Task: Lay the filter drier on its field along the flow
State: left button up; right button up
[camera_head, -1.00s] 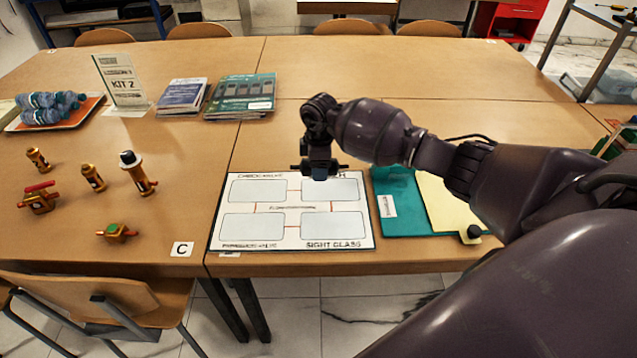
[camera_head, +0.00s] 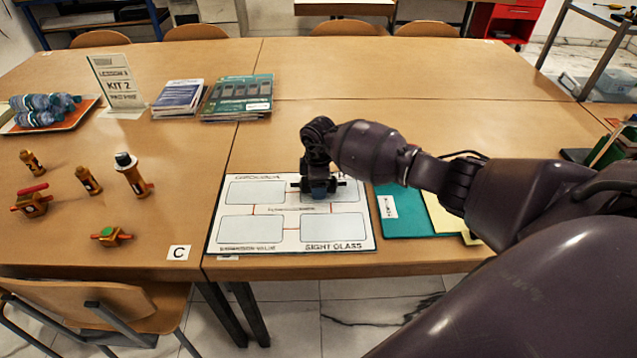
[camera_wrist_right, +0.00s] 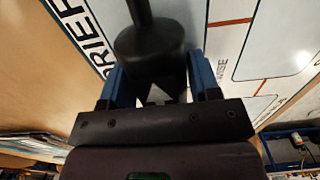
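The filter drier (camera_wrist_right: 150,45) is a dark cylinder with a thin stub at its end, seen between the blue fingers of my right gripper (camera_wrist_right: 160,75) in the right wrist view. In the head view, my right gripper (camera_head: 318,190) is over the upper right field of the white board (camera_head: 290,244), and the drier's dark ends (camera_head: 297,184) stick out to both sides, roughly along the field's length. The gripper is shut on the drier. I cannot tell whether the drier touches the board. The arm partly covers that field's label. My left gripper is not in view.
Several brass fittings (camera_head: 130,175) stand or lie on the left table. A teal folder (camera_head: 405,215) lies right of the board. Booklets (camera_head: 238,97), a sign (camera_head: 117,85) and a tray of bottles (camera_head: 62,120) are behind. The board's other three fields are empty.

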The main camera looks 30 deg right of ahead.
jog(key=o, duration=0.3)
jog(key=shift+r, duration=0.1)
